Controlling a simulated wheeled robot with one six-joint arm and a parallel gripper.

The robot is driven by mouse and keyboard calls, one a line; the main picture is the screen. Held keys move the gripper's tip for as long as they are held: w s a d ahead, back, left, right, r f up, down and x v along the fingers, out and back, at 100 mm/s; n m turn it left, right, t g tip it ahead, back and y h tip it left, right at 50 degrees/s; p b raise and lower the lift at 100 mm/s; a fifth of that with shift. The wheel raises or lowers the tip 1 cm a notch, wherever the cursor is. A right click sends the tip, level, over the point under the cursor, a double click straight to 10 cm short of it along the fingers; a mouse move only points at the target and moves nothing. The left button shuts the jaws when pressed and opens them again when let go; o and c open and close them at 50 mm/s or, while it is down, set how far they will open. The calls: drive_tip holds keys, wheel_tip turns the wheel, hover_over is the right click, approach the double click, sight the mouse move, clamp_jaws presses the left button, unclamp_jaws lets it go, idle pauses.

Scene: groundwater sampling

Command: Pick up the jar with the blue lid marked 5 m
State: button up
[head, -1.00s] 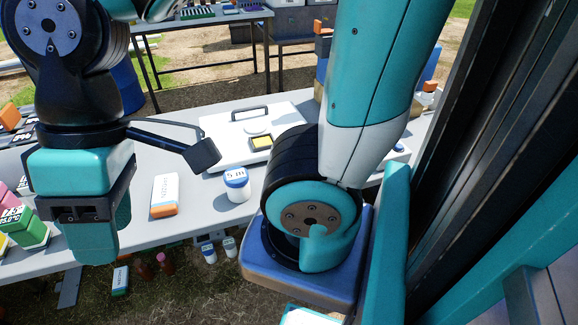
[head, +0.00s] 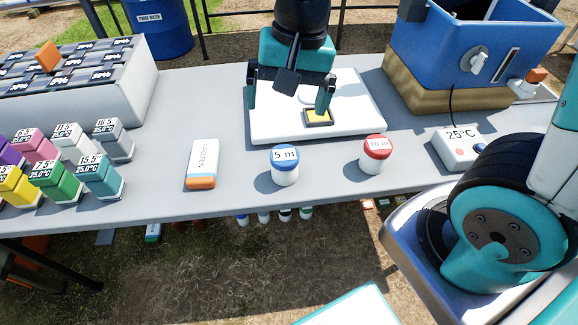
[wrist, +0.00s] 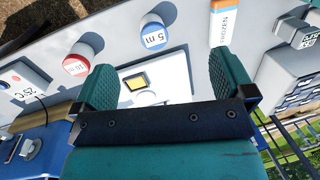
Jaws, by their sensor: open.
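The jar with the blue lid marked 5 m (head: 285,166) stands upright near the front edge of the table, in the middle of the head view. It also shows in the wrist view (wrist: 153,34), ahead of and between the fingers. My gripper (head: 290,100) is open and empty, above the white board behind the jar. In the wrist view its two teal fingers (wrist: 165,80) are spread wide, and nothing is between them. The jar is apart from the gripper.
A jar with a red lid (head: 375,153) stands right of the blue-lidded one. A white and orange FROZEN block (head: 201,164) lies to the left. The white board (head: 357,105) has a yellow square (head: 318,116). A 25°C device (head: 458,147) and blue bath (head: 480,45) are at right.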

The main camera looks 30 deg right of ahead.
sight(284, 154)
drive_tip(key=w+f+m, duration=0.2)
drive_tip(key=f, duration=0.4)
drive_tip(key=w+d+f+m+h+b, duration=0.1)
drive_tip(key=w+f+m, duration=0.1)
drive_tip(key=f, duration=0.4)
drive_tip(key=w+d+f+m, duration=0.1)
drive_tip(key=w+f+m, duration=0.1)
drive_tip(key=f+m, duration=0.2)
drive_tip(key=shift+w+d+f+h, duration=0.1)
drive_tip(key=shift+f+h, duration=0.1)
drive_tip(key=shift+f, duration=0.45)
drive_tip(key=shift+w+d+f+h, duration=0.1)
drive_tip(key=shift+f+h, duration=0.1)
drive_tip(key=shift+f, duration=0.4)
drive_tip(key=shift+w+d+f, duration=0.1)
drive_tip(key=shift+w+f, duration=0.1)
drive_tip(key=shift+f, duration=1.3)
drive_tip(key=shift+w+f, duration=0.2)
drive_tip(key=shift+f, duration=1.3)
drive_tip(key=c, duration=1.1)
drive_tip(key=shift+r, duration=0.1)
drive_tip(key=shift+c, duration=0.2)
